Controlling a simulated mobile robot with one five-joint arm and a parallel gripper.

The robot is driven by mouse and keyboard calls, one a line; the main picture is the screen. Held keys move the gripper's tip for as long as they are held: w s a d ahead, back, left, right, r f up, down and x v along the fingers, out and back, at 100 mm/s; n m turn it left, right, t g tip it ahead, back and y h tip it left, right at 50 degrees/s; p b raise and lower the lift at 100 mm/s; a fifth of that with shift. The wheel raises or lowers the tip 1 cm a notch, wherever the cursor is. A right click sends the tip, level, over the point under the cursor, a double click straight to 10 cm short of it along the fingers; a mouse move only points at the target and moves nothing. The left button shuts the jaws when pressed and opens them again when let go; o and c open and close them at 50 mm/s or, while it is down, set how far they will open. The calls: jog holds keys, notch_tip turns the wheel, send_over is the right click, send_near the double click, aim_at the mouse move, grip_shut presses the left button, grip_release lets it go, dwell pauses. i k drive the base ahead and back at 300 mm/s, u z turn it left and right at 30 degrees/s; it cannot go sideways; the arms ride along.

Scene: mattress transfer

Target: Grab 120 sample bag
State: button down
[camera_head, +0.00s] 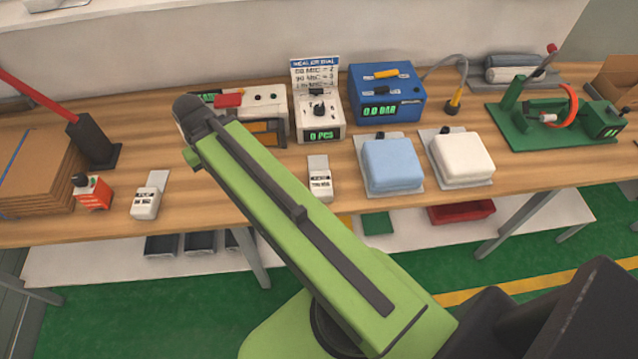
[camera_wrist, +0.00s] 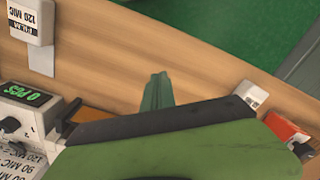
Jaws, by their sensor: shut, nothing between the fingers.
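The 120 sample bag (camera_wrist: 30,22) is a small white block on a clear grey strip; its label reads "FILM 120 MIC". It lies at the top left of the wrist view. In the head view it is the white sample (camera_head: 320,184) near the front table edge, right of my arm. A similar white sample (camera_head: 148,203) lies further left, its label too small to read; it shows partly in the wrist view (camera_wrist: 251,95). My gripper (camera_wrist: 158,92) is shut and empty over the bare wood between the two samples, apart from both.
A white dial box (camera_head: 321,118) reading "0 PCS" stands behind the 120 sample. A blue box (camera_head: 387,94), a light blue pad (camera_head: 391,164) and a white pad (camera_head: 462,158) are to its right. A red box (camera_head: 93,192) and cartons (camera_head: 38,172) are at left.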

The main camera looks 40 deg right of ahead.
aim_at(320, 174)
jog(key=k, duration=1.25)
jog(key=u, duration=0.65)
jog(key=i, duration=1)
